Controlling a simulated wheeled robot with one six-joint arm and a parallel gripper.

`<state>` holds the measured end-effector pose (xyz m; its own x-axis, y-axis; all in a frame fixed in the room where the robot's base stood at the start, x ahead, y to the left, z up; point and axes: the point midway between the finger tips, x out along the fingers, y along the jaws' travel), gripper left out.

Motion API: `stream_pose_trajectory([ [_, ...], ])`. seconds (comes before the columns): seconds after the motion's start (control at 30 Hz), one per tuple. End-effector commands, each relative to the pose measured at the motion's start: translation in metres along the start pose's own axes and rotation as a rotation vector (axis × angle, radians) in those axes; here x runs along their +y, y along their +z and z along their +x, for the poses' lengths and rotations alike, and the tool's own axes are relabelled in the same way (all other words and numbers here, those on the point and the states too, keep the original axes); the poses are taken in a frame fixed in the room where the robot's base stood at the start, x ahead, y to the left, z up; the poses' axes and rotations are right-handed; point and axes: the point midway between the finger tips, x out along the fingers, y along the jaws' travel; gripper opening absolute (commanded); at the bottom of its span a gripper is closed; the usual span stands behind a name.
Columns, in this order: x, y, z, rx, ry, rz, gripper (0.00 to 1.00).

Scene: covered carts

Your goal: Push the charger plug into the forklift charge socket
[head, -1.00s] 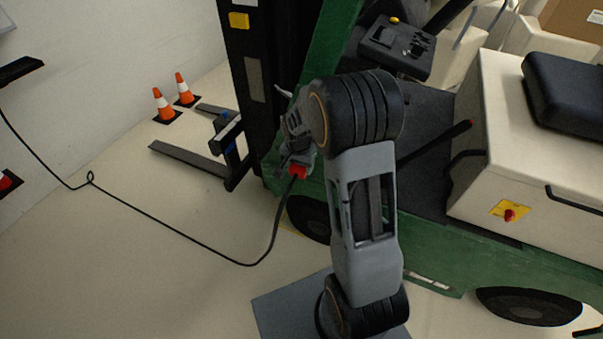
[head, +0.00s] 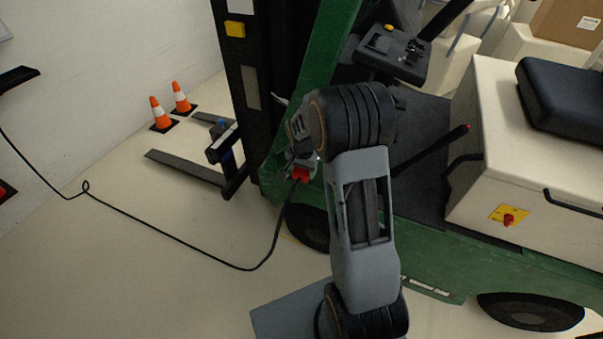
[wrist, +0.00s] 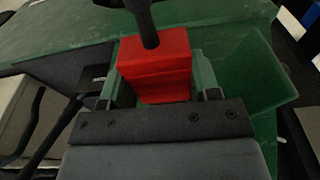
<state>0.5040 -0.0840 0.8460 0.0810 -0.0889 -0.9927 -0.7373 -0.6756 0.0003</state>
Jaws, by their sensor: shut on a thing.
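The charger plug is a red block with a black cable; in the wrist view the plug (wrist: 155,65) sits between the two fingers of my gripper (wrist: 155,88), which is shut on it. In the head view the red plug (head: 300,174) shows below my wrist, beside the forklift's green side, and my gripper (head: 300,160) is partly hidden by the arm. The forklift (head: 430,270) is green with a cream rear body. The charge socket cannot be made out in either view. Whether the plug touches the forklift cannot be told.
The black cable (head: 170,234) runs from the left wall across the floor up to the plug. Two orange cones (head: 160,112) stand by the forks (head: 185,166) at the left. The dark mast (head: 255,90) rises beside my gripper. The floor at lower left is clear apart from the cable.

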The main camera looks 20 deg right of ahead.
Motion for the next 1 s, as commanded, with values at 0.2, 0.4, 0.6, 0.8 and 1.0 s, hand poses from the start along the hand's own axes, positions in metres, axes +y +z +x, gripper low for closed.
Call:
stream_pose_trajectory([
  [0.2, -0.001, -0.016, 0.001, 0.001, -0.001, 0.001, 0.19],
  [0.4, 0.000, -0.024, 0.002, 0.001, -0.001, 0.000, 0.19],
  [0.6, 0.000, -0.027, 0.003, 0.001, -0.001, -0.001, 0.19],
  [0.8, 0.000, -0.027, 0.003, 0.001, -0.001, -0.001, 0.19],
  [1.0, 0.000, -0.027, 0.003, 0.002, -0.001, -0.001, 0.19],
])
